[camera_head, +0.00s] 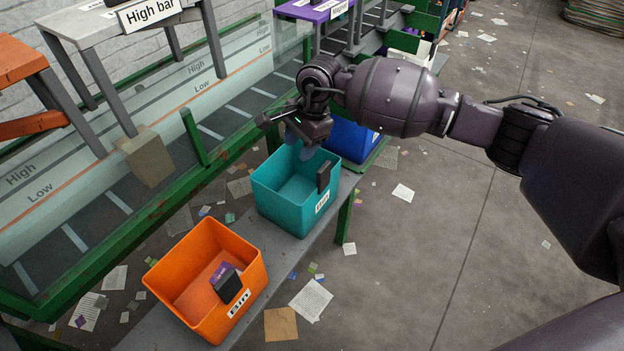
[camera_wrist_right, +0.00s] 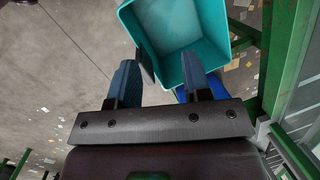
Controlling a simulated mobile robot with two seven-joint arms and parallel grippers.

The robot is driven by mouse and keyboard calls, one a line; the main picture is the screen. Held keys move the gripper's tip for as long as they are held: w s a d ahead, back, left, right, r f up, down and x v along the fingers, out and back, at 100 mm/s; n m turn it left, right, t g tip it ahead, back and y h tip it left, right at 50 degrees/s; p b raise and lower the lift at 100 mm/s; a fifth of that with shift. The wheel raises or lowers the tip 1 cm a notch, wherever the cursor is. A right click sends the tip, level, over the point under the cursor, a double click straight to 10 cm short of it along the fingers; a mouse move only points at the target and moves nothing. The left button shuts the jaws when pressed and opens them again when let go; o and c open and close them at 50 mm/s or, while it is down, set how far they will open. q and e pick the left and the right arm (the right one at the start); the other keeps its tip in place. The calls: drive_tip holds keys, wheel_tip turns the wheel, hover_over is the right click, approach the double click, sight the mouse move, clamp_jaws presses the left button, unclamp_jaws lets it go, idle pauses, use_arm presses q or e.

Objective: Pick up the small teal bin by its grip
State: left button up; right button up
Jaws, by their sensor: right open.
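The small teal bin (camera_head: 275,205) stands upright on a grey shelf, its visible inside empty. Its dark grip (camera_head: 323,177) is a block on its right wall, above a white label. My right gripper (camera_head: 304,148) is open above the bin's back part, behind and left of the grip in the head view. In the right wrist view the teal bin (camera_wrist_right: 185,22) lies beyond my right gripper's blue fingers (camera_wrist_right: 158,65). The dark grip (camera_wrist_right: 146,66) shows between them, closer to the left finger and partly hidden. I see no hold on it. My left gripper is out of view.
An orange bin (camera_head: 187,268) with a purple item inside stands nearer on the shelf (camera_head: 262,240). A blue bin (camera_head: 352,142) stands just behind the teal one. A green-framed belt with a cardboard box (camera_head: 147,157) runs along the left. Floor at right is open, with scattered papers.

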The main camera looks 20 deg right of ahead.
sight(324, 166)
drive_tip(key=d+n+h, duration=0.1)
drive_tip(key=d, duration=0.1)
drive_tip(key=d+n+h, duration=0.1)
drive_tip(key=d, duration=0.1)
drive_tip(key=shift+s+f+n+g+h, duration=0.15)
drive_tip(key=shift+s+n+g+h, duration=0.15)
drive_tip(key=shift+s+g, duration=0.1)
drive_tip(key=shift+s, duration=0.1)
drive_tip(key=shift+f, duration=0.25)
wheel_tip(324, 166, down, 5)
drive_tip(key=shift+r+b, duration=0.2)
drive_tip(key=shift+b, duration=0.3)
drive_tip(key=shift+d+f, duration=0.2)
drive_tip(key=shift+f, duration=0.45)
drive_tip(key=f, duration=0.1)
drive_tip(key=f+b, duration=0.1)
drive_tip(key=f, duration=0.1)
drive_tip(key=d+f, duration=0.1)
drive_tip(key=shift+w+d+f, duration=0.1)
drive_tip(key=shift+w+f, duration=0.05)
drive_tip(key=shift+w, duration=0.2)
drive_tip(key=shift+f, duration=0.2)
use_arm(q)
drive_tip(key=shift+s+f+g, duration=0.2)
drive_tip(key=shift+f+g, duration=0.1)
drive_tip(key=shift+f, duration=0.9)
use_arm(e)
drive_tip(key=shift+r, duration=0.1)
